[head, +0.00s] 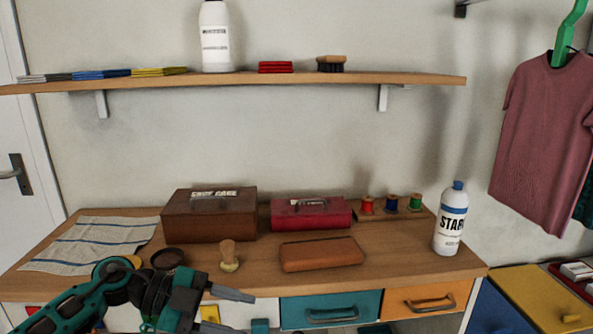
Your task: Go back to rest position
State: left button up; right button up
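My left gripper (246,312), on a teal and black arm from the lower left, is in front of the workbench's front edge. Its two grey fingers are spread apart, with nothing visible between them. The lower finger is close to the bottom of the picture. My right gripper is not in view.
The wooden workbench (400,262) holds a brown box (208,222), a red box (308,216), a brown leather case (321,254), a wooden-handled brush (229,257), thread spools (391,203) and a starch bottle (451,222). Striped cloth (88,243) lies left. Drawers (331,308) are below.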

pick_arm(q)
jog(key=s+d+r+n+t+h, duration=0.1)
jog(key=d+n+t+h, duration=0.2)
jog(key=d+t+h, duration=0.1)
jog(key=s+a+f+n+t+y+p, duration=0.1)
jog(key=s+a+f+n+t+y, duration=0.1)
jog(key=a+f+n+t+y, duration=0.35)
jog(key=s+a+f+n+t+y, duration=0.2)
jog(key=f+n+t+y, duration=0.4)
jog(key=n, duration=0.5)
jog(key=s+a+f+n+g+y, duration=0.3)
jog(key=s+f+g+y, duration=0.1)
jog(key=s+f, duration=0.7)
jog(key=shift+a+f+g, duration=0.15)
jog(key=shift+f+g, duration=0.1)
jog(key=shift+g, duration=0.5)
